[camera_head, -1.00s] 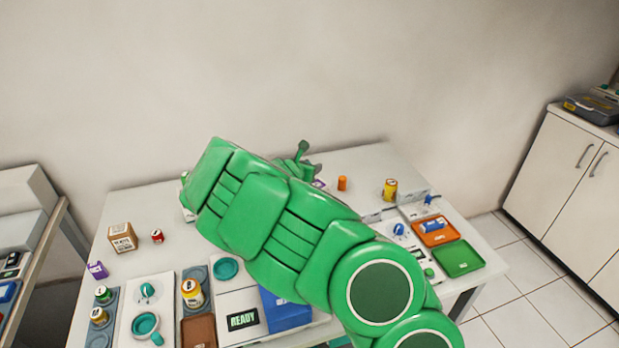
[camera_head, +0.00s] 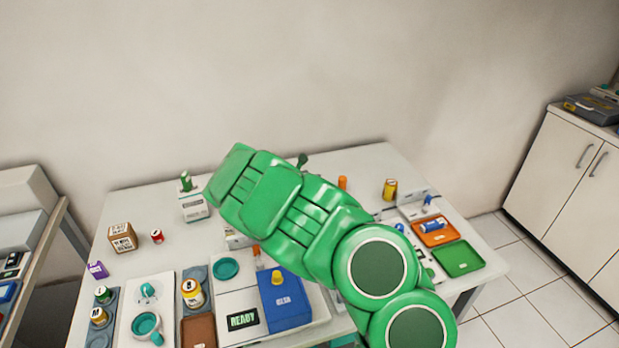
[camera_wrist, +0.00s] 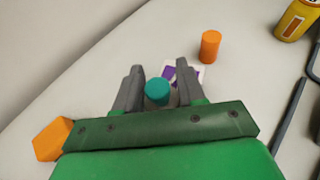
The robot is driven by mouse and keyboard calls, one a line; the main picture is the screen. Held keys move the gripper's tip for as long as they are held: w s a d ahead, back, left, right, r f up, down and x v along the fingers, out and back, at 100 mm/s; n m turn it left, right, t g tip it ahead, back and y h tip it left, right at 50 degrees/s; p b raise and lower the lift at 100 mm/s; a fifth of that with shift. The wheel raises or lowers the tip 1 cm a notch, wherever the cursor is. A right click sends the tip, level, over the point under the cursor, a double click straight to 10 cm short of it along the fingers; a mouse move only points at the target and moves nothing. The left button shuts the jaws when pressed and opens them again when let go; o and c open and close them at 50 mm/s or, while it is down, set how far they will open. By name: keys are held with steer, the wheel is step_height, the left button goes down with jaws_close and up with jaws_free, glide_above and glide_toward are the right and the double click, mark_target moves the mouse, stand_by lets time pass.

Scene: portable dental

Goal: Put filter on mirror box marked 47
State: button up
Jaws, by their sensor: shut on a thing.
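In the wrist view, my gripper (camera_wrist: 158,88) is shut on a small teal round-topped thing (camera_wrist: 157,91), which sits between its two grey fingers. I cannot tell for certain that this is the filter. Its lower part is hidden. A purple and white patterned piece (camera_wrist: 182,74) lies just beyond it on the table. In the head view my arm hides the fingers and the held thing. No mark 47 is readable. A brown-and-white labelled box (camera_head: 122,238) stands further left.
An orange cylinder (camera_head: 342,183) and a yellow can (camera_head: 390,189) stand at the back right of the table. Orange (camera_head: 436,240) and green (camera_head: 459,258) trays lie at the right. A blue box (camera_head: 285,313) is at the front. Bare table (camera_head: 150,200) shows at the back left.

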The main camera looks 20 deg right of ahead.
steer(key=o, duration=1)
steer(key=shift+r, duration=0.1)
steer(key=shift+s+a+r, duration=0.1)
steer(key=shift+s+a, duration=0.05)
steer(key=shift+a, duration=0.05)
steer(key=shift+v, duration=5.7)
steer(key=shift+o, duration=0.4)
